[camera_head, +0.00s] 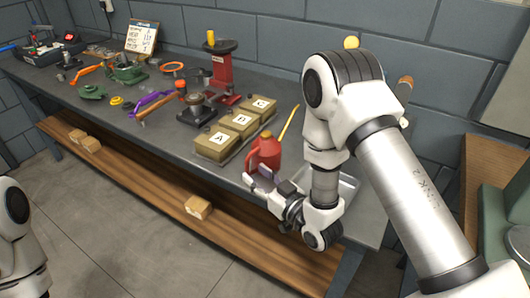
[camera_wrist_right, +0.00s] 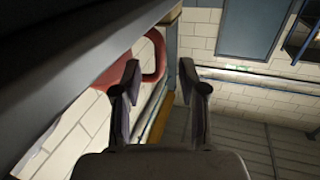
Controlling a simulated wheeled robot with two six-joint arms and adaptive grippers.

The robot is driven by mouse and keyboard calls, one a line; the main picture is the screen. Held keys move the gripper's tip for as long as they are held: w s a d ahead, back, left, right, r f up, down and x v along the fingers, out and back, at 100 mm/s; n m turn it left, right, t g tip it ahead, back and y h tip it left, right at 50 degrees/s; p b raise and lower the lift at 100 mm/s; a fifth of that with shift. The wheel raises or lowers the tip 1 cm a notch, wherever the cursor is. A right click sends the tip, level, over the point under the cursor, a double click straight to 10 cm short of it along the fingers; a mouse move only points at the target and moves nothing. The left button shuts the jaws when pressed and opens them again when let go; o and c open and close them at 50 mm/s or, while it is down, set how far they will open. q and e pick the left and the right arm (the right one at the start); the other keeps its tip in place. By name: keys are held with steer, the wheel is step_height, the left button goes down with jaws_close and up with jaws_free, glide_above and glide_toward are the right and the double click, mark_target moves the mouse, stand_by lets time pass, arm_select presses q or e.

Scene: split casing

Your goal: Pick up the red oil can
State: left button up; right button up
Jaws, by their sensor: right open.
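The red oil can (camera_head: 266,155) stands near the front edge of the workbench, with a yellow spout pointing up and to the right. My right gripper (camera_head: 258,178) is open and close to the can, at its near side. In the right wrist view, the red can (camera_wrist_right: 115,71) lies partly behind the left finger. Its looped handle shows ahead, in the gap of my open right gripper (camera_wrist_right: 160,80). I cannot tell whether a finger touches the can. Part of my left arm shows at the lower left of the head view; its gripper is out of view.
Lettered tan boxes (camera_head: 216,143) stand left of the can. A metal tray (camera_head: 347,187) lies behind my right arm. A red press (camera_head: 222,72), a purple tool (camera_head: 150,102) and other tools fill the bench further left. Small cardboard boxes (camera_head: 198,207) sit on the wooden lower shelf.

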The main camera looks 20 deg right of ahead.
mark_target(247, 164)
steer(key=p+x, duration=0.1)
steer(key=x, duration=0.3)
steer(key=shift+w+r, duration=0.15)
steer(key=shift+w, duration=0.05)
steer(key=shift+w+a, duration=0.1)
steer(key=shift+w, duration=0.15)
steer(key=shift+s, duration=0.1)
jaws_close()
